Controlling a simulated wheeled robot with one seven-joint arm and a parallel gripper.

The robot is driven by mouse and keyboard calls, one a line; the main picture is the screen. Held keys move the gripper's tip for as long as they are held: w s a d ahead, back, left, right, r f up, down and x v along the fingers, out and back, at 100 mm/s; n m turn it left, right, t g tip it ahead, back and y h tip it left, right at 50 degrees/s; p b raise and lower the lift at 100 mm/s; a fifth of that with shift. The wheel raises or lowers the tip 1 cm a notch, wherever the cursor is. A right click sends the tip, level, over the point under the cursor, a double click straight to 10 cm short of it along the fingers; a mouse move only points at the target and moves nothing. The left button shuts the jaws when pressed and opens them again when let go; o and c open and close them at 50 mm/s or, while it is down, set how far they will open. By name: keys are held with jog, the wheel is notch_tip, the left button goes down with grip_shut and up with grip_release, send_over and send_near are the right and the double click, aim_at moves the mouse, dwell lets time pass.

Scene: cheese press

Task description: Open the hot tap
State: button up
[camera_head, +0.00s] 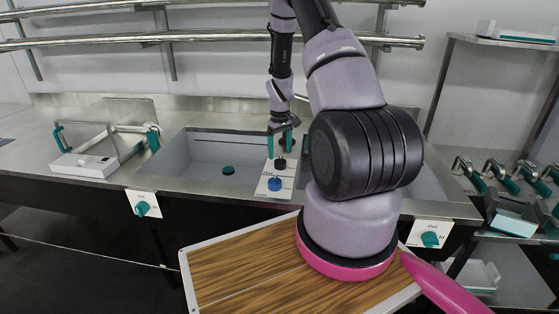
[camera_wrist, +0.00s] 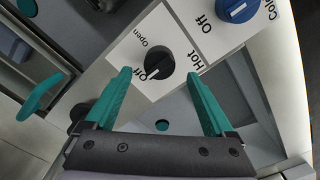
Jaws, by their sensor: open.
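The hot tap is a round black knob (camera_wrist: 160,66) on a white plate labelled Hot, Off and Open. It also shows in the head view (camera_head: 280,163), on the strip between the sink basins. A light mark on the knob appears to face the word Off. My gripper (camera_wrist: 159,78) is open, with its two green fingers on either side of the knob in the wrist view. I cannot tell whether they touch it. In the head view my gripper (camera_head: 282,141) is just above and behind the knob, and empty.
A blue cold knob (camera_wrist: 237,9) is close beside the hot one; it also shows in the head view (camera_head: 275,184). The left sink basin (camera_head: 185,158) holds a small green disc (camera_head: 228,170). A white-and-green device (camera_head: 85,165) stands on the left counter.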

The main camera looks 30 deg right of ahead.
aim_at(280, 159)
jog(key=shift+f, duration=2.3)
jog(key=shift+c, duration=0.3)
jog(key=c, duration=1.3)
